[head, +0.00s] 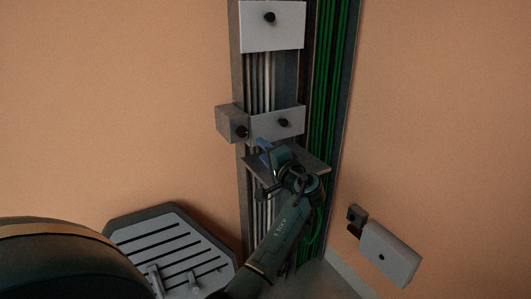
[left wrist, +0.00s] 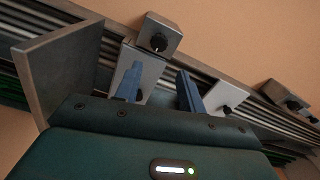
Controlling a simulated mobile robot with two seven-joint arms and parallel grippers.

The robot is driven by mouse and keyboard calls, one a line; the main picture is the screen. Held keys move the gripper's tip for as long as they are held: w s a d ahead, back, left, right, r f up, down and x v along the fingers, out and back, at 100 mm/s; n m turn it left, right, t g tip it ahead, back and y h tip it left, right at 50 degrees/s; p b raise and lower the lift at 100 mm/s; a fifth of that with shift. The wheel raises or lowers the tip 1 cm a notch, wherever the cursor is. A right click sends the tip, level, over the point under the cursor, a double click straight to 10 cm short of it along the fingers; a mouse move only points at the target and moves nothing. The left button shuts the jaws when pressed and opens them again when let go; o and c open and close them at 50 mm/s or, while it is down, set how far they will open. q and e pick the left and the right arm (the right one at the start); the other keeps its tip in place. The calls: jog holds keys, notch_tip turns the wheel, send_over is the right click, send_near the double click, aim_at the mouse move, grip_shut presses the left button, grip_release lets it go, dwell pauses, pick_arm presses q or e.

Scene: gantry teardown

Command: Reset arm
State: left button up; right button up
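My left gripper (head: 267,146) is in front of the upright gantry column (head: 287,75), just below a light grey block (head: 290,124) with a black knob. In the left wrist view its two blue fingers (left wrist: 158,80) stand apart with nothing gripped between them. A light plate (left wrist: 151,69) shows behind the fingers. A smaller grey block with a knob (left wrist: 160,30) is beyond them. A flat dark plate (head: 318,163) juts from the column beside the gripper, and it rises close at the left in the wrist view (left wrist: 62,66). My right gripper is not in view.
A larger grey block (head: 272,32) is higher on the column. Green cables (head: 326,70) run down its right side. A slotted grey tray (head: 130,232) is at lower left. A light box with a knob (head: 392,256) is at lower right. Bare orange wall flanks the column.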

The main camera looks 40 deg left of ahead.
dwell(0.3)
pick_arm(q)
jog(key=s+d+f+m+t+h, duration=0.1)
jog(key=s+d+f+h, duration=0.25)
jog(key=f, duration=0.35)
jog(key=s+d+f+m+t+h+p, duration=0.1)
jog(key=s+d+f+t+h, duration=0.2)
jog(key=f, duration=0.4)
jog(key=s+d+f+m+h, duration=0.2)
jog(key=d+f+h, duration=0.25)
jog(key=f, duration=0.25)
jog(key=s+d+f+n+h, duration=0.3)
jog(key=s+d+h, duration=0.6)
jog(key=s+d, duration=0.7)
jog(key=s+f, duration=0.1)
jog(key=s, duration=0.3)
jog(key=shift+d+f+p, duration=0.15)
jog(key=shift+d+p, duration=0.1)
jog(key=shift+p, duration=0.15)
